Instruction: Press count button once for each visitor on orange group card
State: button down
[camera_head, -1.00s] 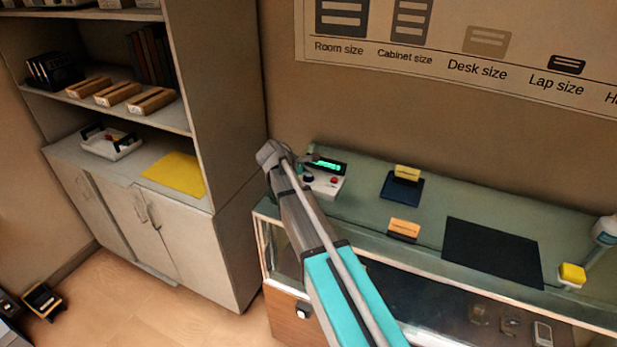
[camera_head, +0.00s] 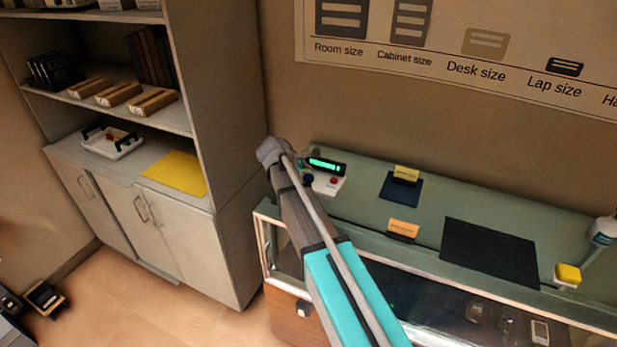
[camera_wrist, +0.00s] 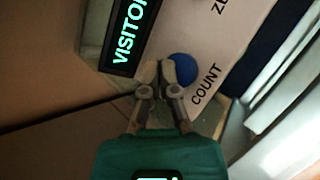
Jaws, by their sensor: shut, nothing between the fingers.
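The visitor counter (camera_head: 327,187) is a pale box at the left end of the green display case, with a lit green display (camera_head: 326,166). Its blue button (camera_head: 308,180) and red button (camera_head: 334,181) show on top. In the wrist view, the blue button (camera_wrist: 184,69) sits beside the word COUNT. My gripper (camera_wrist: 158,70) is shut and empty, its fingertips overlapping the button's left edge; I cannot tell whether they touch it. The display's number is not readable. The orange card (camera_head: 404,227) stands on the case; its text is too small to read.
A black mat (camera_head: 490,252) and a yellow block (camera_head: 568,274) lie to the right. A shelf cabinet (camera_head: 230,150) stands close on the left.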

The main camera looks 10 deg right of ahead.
aim_at(307, 177)
jog(key=shift+r+p, duration=2.35)
jog(key=shift+r, duration=0.1)
jog(key=s+f+m+y, duration=0.1)
jog(key=s+m, duration=0.1)
jog(key=s, duration=0.2)
jog(key=s+d+f+m+g+y, duration=0.1)
jog(key=s+m, duration=0.2)
jog(key=s, duration=0.2)
jog(key=s+d+f+m+g+y, duration=0.1)
jog(key=s+f+m, duration=0.1)
jog(key=s, duration=0.2)
jog(key=shift+s+d+y, duration=0.1)
jog(key=shift+s+y, duration=0.2)
jog(key=s+a+f+m+g+y, duration=0.2)
jog(key=s+m+y, duration=0.2)
jog(key=s+m, duration=0.65)
jog(key=s+f+n+b, duration=0.2)
jog(key=s+f+b, duration=0.3)
jog(key=f+b, duration=0.3)
jog(key=shift+d+f+g+b, duration=0.15)
jog(key=shift+f+g+b, duration=0.2)
jog(key=shift+b, duration=0.2)
